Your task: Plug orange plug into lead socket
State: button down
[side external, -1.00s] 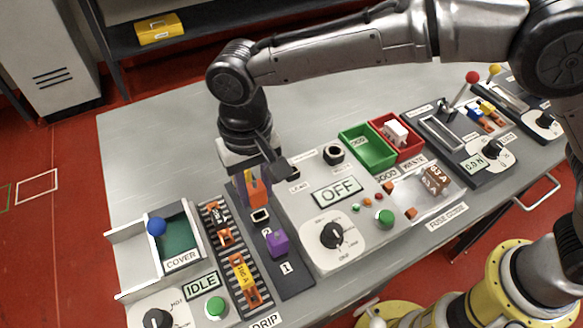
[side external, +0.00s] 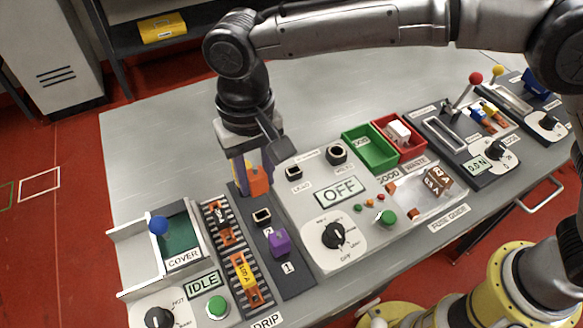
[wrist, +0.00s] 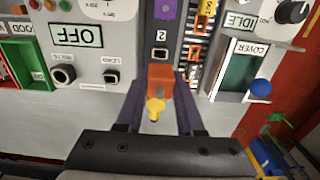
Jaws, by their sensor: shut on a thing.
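My gripper (side external: 252,182) is shut on the orange plug (side external: 259,181), held at the far end of the dark numbered strip. In the wrist view the orange plug (wrist: 159,78) sits between my gripper's fingers (wrist: 158,105), with a yellow part toward the camera. The lead socket (side external: 293,172) is a square black opening on the grey panel, just right of my gripper. In the wrist view the lead socket (wrist: 111,76) is left of the plug, apart from it and empty. Whether the plug touches the strip cannot be told.
An empty socket marked 2 (side external: 262,216) and a purple plug (side external: 279,241) at 1 are on the strip. A round socket (side external: 336,153) is beside the lead socket. A conveyor with orange parts (side external: 240,270) lies left; green (side external: 370,150) and red bins (side external: 412,146) stand right.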

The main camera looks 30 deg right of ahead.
jog(key=w+d+r, duration=0.2)
jog(key=w+d, duration=0.3)
jog(key=d, duration=0.4)
jog(key=shift+w+d+r, duration=0.15)
jog(key=shift+w+d, duration=0.1)
jog(key=shift+f, duration=2.9)
jog(key=shift+f, duration=1.45)
jog(key=shift+c, duration=2.2)
grip_release()
